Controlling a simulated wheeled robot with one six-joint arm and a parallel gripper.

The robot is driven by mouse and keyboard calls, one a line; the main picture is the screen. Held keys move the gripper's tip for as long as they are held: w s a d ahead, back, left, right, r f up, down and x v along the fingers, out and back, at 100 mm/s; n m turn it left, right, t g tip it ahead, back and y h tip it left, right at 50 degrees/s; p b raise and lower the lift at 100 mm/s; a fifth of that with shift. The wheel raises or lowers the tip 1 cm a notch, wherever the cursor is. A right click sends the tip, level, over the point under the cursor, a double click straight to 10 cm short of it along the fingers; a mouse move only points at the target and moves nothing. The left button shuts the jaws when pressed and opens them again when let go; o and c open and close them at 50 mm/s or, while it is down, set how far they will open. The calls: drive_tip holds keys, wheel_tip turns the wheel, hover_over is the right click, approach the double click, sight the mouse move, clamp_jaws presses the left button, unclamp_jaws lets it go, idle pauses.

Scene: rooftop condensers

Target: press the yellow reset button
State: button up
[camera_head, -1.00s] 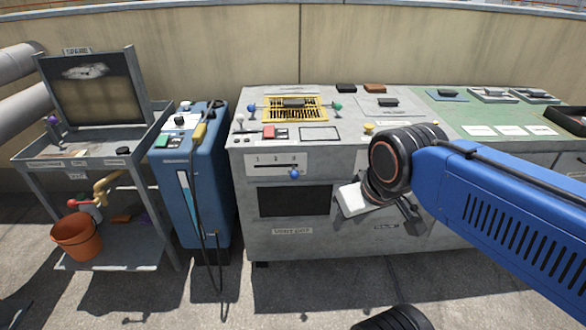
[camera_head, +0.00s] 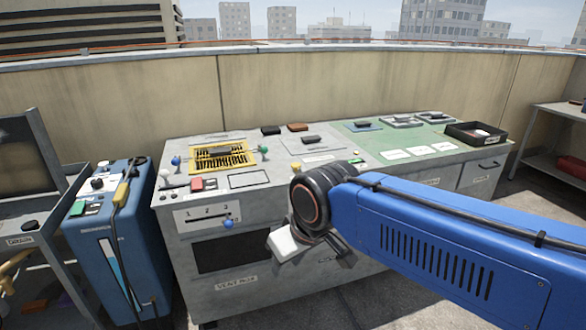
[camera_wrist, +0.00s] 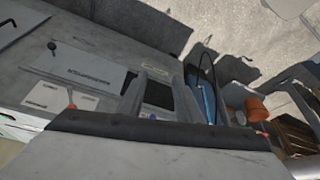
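A small yellow button (camera_head: 296,166) shows on the grey console top (camera_head: 225,200), just above the dark wrist joint of my arm. It is small in the picture, and my arm covers part of the console around it. My gripper (camera_head: 312,250) hangs below that joint, in front of the console's front face and apart from the button. I cannot make out the yellow button in the wrist view.
A black tray (camera_head: 476,132) sits at the right end.

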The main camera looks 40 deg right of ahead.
drive_tip(key=shift+c, duration=0.6)
clamp_jaws()
idle(1.3)
